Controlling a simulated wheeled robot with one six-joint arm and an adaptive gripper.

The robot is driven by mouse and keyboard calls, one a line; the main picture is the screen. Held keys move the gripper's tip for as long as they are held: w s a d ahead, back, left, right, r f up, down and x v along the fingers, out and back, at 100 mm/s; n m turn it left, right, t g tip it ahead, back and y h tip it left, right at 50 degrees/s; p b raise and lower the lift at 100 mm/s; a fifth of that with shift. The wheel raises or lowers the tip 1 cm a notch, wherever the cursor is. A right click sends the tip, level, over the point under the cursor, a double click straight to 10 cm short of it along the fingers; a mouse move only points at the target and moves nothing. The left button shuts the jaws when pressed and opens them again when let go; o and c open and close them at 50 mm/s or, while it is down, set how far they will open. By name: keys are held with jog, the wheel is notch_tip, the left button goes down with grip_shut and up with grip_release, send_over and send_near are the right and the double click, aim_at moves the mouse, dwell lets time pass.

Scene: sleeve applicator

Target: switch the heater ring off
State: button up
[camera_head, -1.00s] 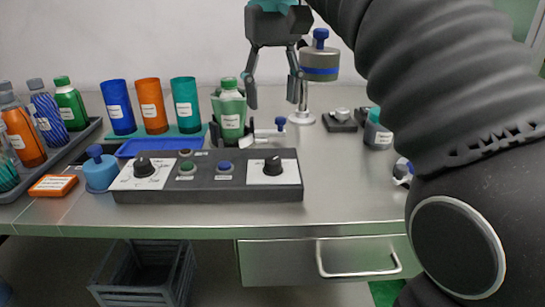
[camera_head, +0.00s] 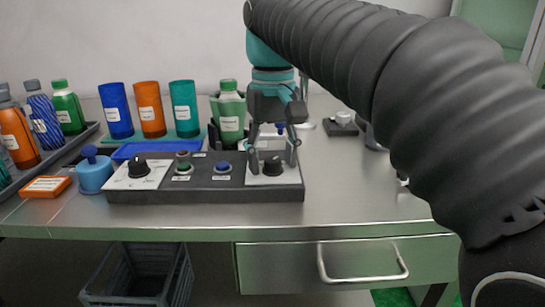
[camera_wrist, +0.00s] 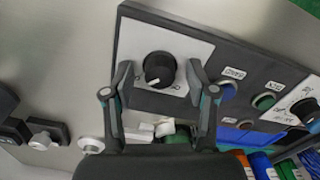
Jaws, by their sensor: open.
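The control panel (camera_head: 240,194) is a dark box on the bench with two black knobs and several small buttons. Its right knob (camera_head: 272,167) sits on a white plate and also shows in the wrist view (camera_wrist: 160,70), with a pale pointer mark towards the lower left there. My gripper (camera_head: 273,161) is open around this knob, one finger on each side. In the wrist view a gap shows between the knob and each finger. The left knob (camera_head: 139,168) stands on another white plate. The print on the plates is too small to read.
A green bottle (camera_head: 229,113) in a dark holder stands just behind the panel. Blue, orange and teal cups (camera_head: 150,108) stand behind it to the left. A light-blue pot (camera_head: 94,172) is at the panel's left end.

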grip_shut()
jog(key=shift+r+n+p, duration=0.1)
jog(key=shift+n+p, duration=0.25)
jog(key=shift+n, duration=0.05)
jog(key=n+p, duration=0.2)
jog(key=shift+n, duration=0.4)
jog(key=n+p, duration=0.2)
jog(key=n, duration=0.2)
jog(key=shift+n, duration=0.3)
jog(key=n, duration=0.5)
jog(key=shift+n, duration=2.4)
